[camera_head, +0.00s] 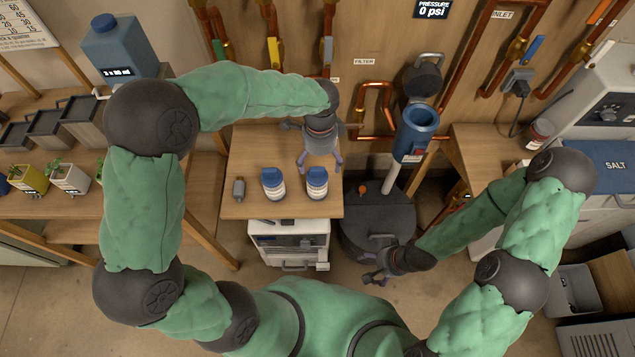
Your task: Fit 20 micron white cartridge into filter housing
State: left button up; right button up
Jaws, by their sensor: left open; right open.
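Two white cylinders with blue tops and bands, which look like cartridges, stand side by side on the wooden bench: a left one (273,184) and a right one (317,183). Their labels are too small to read, so I cannot tell which is 20 micron. The blue filter housing (416,135) stands right of the bench with its round top open. A dark cap with a handle (422,80) is above it. My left gripper (319,166) is open and empty above the bench, behind the right cylinder. My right gripper (375,279) is open and empty, low in front of the dark drum.
A dark round drum (377,222) stands below the housing. A small grey cylinder (238,188) is on the bench (246,149). Copper pipes (372,93) and coloured valve handles line the back wall.

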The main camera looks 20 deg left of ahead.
aim_at(317, 169)
pick_arm(q)
jog(key=shift+s+a+f+b, duration=0.15)
jog(key=shift+f+b, duration=0.25)
jog(key=shift+f, duration=1)
jog(key=shift+s+a+f+b, duration=0.15)
jog(key=shift+f+b, duration=0.25)
jog(key=shift+f, duration=0.95)
jog(key=c, duration=1.8)
